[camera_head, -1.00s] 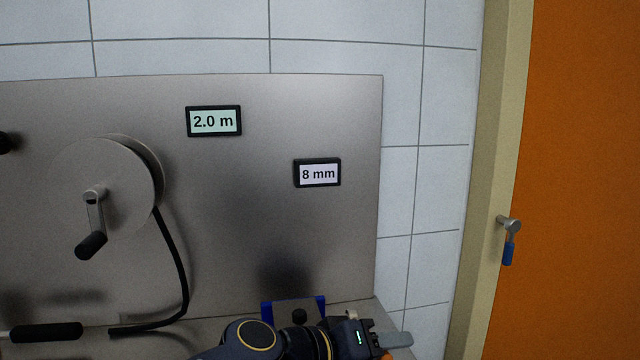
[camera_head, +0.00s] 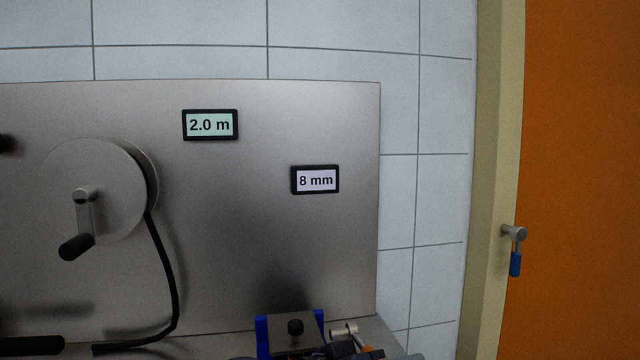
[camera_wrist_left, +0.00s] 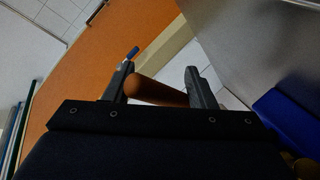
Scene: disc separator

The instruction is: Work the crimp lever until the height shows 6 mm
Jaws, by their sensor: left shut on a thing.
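The height display (camera_head: 315,180) on the steel panel reads 8 mm. The crimp press, with blue side plates and a black knob (camera_head: 295,327), stands at the bottom of the head view. A grey pivot (camera_head: 343,330) is at its right, with a bit of orange below it. In the left wrist view, an orange-brown lever handle (camera_wrist_left: 158,92) lies between the fingers of my left gripper (camera_wrist_left: 160,84), which is shut on it. Most of the lever and of my left arm is below the head view's edge. My right gripper is not in view.
A second display (camera_head: 210,125) reads 2.0 m. A reel (camera_head: 105,185) with a crank and a black cable (camera_head: 165,270) is at the left. An orange door (camera_head: 570,150) with a blue-gripped handle (camera_head: 515,262) is at the right. The panel's middle is clear.

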